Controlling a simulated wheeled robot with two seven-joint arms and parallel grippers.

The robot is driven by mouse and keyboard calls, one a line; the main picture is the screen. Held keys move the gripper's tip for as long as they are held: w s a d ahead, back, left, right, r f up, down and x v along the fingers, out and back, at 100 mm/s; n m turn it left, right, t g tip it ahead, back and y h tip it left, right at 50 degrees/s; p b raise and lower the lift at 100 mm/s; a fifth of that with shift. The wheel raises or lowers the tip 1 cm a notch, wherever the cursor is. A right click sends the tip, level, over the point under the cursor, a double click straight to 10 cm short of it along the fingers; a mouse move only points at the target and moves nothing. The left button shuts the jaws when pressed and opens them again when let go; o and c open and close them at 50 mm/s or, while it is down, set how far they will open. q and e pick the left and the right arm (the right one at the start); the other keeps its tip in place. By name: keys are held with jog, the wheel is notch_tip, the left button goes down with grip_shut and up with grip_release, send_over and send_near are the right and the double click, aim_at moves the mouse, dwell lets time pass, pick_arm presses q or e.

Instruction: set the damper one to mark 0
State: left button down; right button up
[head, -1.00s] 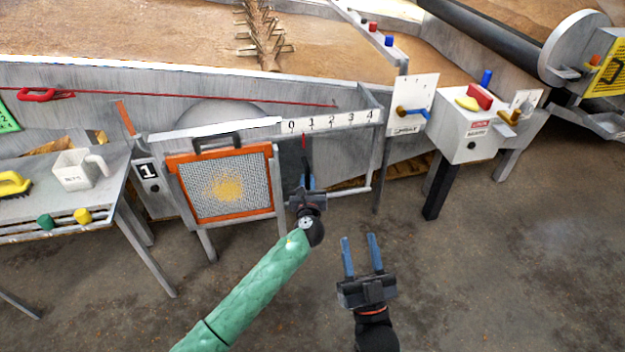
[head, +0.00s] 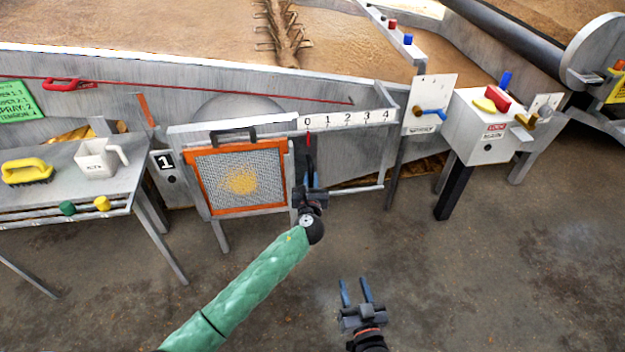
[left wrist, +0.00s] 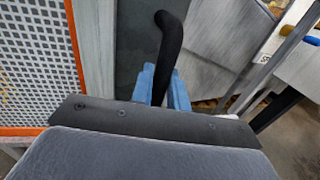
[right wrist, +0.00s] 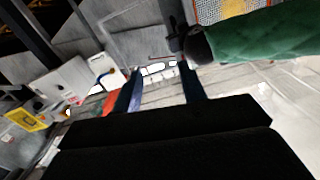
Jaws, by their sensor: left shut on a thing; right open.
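A red pointer (head: 309,139) stands under mark 0, at the left end of the strip. Below it hangs the black damper handle (head: 309,163). My left gripper (head: 313,184) is shut on this handle. In the left wrist view the curved black handle (left wrist: 171,45) rises between the blue fingers (left wrist: 163,80), whose grip is partly hidden by the gripper body. My right gripper (head: 355,284) is open and empty, low over the floor; its fingers also show in the right wrist view (right wrist: 160,80).
An orange-framed mesh screen (head: 238,179) stands just left of the handle. A table (head: 100,196) with a white jug (head: 100,158) and yellow brush (head: 27,171) is at the left. A white control box (head: 487,135) stands at the right. The floor in front is clear.

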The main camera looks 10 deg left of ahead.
pick_arm(q)
jog(key=shift+a+f, duration=0.15)
jog(key=shift+a, duration=0.05)
jog(key=c, duration=1.7)
grip_release()
jog(key=shift+o, duration=1.2)
jog(key=shift+s+a, duration=0.15)
jog(key=shift+a, duration=0.05)
pick_arm(e)
jog(key=shift+a+r, duration=0.1)
jog(key=shift+a, duration=0.1)
pick_arm(q)
jog(key=shift+d, duration=0.1)
jog(key=s, duration=0.7)
jog(key=shift+s+d+p, duration=0.35)
jog(key=shift+d+p, duration=0.05)
jog(key=shift+d, duration=0.05)
pick_arm(e)
jog(key=s+f+g, duration=0.2)
jog(key=s+f, duration=0.1)
jog(key=f, duration=0.6)
jog(key=shift+d+g+h, duration=0.25)
jog(key=shift+g+h, duration=0.15)
jog(key=shift+r, duration=0.15)
